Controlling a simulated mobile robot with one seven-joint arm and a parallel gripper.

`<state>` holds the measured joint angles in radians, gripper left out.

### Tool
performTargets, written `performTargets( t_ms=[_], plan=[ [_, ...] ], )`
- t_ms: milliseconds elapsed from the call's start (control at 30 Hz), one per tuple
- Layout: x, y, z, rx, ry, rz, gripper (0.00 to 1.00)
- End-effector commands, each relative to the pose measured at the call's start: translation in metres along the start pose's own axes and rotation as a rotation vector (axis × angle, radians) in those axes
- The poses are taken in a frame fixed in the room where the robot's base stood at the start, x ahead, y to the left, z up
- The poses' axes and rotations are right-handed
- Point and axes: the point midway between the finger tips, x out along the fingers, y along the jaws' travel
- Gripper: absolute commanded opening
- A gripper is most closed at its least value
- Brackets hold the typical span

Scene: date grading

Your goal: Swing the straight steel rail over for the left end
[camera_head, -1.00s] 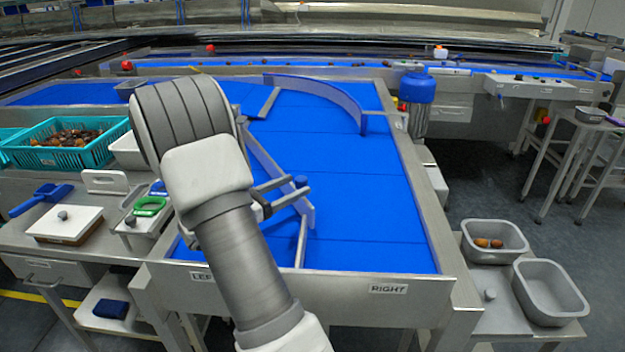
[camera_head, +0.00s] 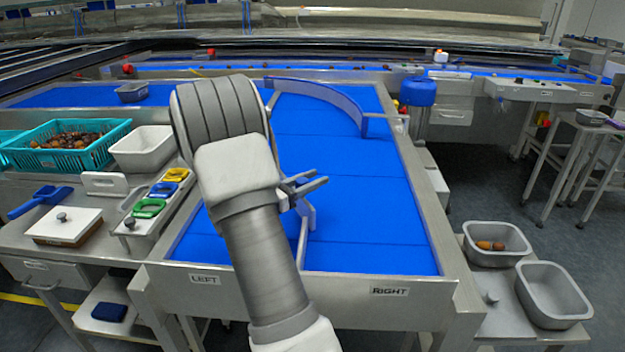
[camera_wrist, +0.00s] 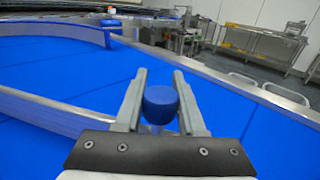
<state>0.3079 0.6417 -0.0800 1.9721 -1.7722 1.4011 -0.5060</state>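The straight steel rail shows only by its near end (camera_head: 307,217) in the head view; my arm hides the rest. In the wrist view, a steel rail (camera_wrist: 50,112) runs in from the left toward the gripper. A blue round knob (camera_wrist: 161,104) stands between the two fingers of my gripper (camera_wrist: 160,73). The fingers are apart, one on each side of the knob; I cannot tell whether they touch it. In the head view my gripper (camera_head: 320,177) is over the middle of the blue table, and the knob is hidden there. The LEFT label (camera_head: 204,279) is on the front edge.
A curved rail (camera_head: 340,97) stands at the back of the blue belt (camera_head: 370,215). A blue-capped post (camera_head: 418,92) is by the right edge. The right half of the belt is clear.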

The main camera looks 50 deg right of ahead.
Motion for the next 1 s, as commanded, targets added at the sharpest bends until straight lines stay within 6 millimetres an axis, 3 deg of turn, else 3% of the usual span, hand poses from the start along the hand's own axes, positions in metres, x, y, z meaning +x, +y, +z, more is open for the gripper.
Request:
performTargets(
  t_ms=[33,167,1000],
  plan=[
    [-0.0001,-0.0001,0.0000,0.000,0.000,0.000,0.22],
    [-0.0001,-0.0001,0.0000,0.000,0.000,0.000,0.00],
    [-0.0002,-0.0002,-0.0002,0.000,0.000,0.000,0.00]
  ],
)
